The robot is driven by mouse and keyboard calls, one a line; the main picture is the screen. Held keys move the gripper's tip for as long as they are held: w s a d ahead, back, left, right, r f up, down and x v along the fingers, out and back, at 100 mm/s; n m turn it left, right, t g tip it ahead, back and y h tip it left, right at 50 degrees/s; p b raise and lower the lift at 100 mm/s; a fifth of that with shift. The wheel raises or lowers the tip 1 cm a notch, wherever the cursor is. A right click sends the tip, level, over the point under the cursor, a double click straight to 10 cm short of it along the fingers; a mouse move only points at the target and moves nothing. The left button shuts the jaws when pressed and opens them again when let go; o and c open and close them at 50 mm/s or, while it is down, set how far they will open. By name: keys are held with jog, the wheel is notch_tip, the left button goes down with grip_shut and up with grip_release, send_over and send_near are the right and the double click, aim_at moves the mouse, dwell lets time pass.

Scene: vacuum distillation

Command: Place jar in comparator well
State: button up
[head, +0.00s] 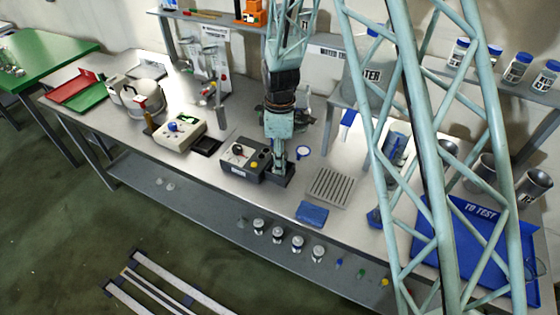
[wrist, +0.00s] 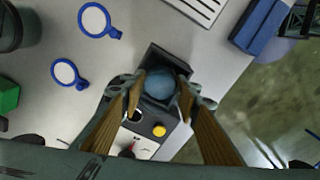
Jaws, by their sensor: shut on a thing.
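My gripper (head: 278,160) points straight down over the right end of the comparator (head: 240,157), a grey box with a dial and a yellow button. In the wrist view its two fingers (wrist: 160,92) are shut on the jar, whose round blue lid (wrist: 160,82) shows between the fingertips. The jar is at the black square comparator well (wrist: 153,55), within its outline from above. The jar's body is hidden below the lid, so I cannot tell whether it rests on the well floor. In the head view my gripper hides the jar.
A slotted rack (head: 331,187) and a blue block (head: 312,214) lie to the right. A blue-rimmed round lens (head: 303,152) lies behind. A cream instrument (head: 180,132) stands to the left. A blue tray (head: 470,245) is at the far right. Several jars stand on the lower shelf.

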jog(key=shift+f, duration=0.15)
jog(key=o, duration=1)
jog(key=shift+c, duration=0.2)
notch_tip(320, 180, up, 12)
dwell(0.7)
jog(key=shift+r, duration=0.25)
dwell(0.6)
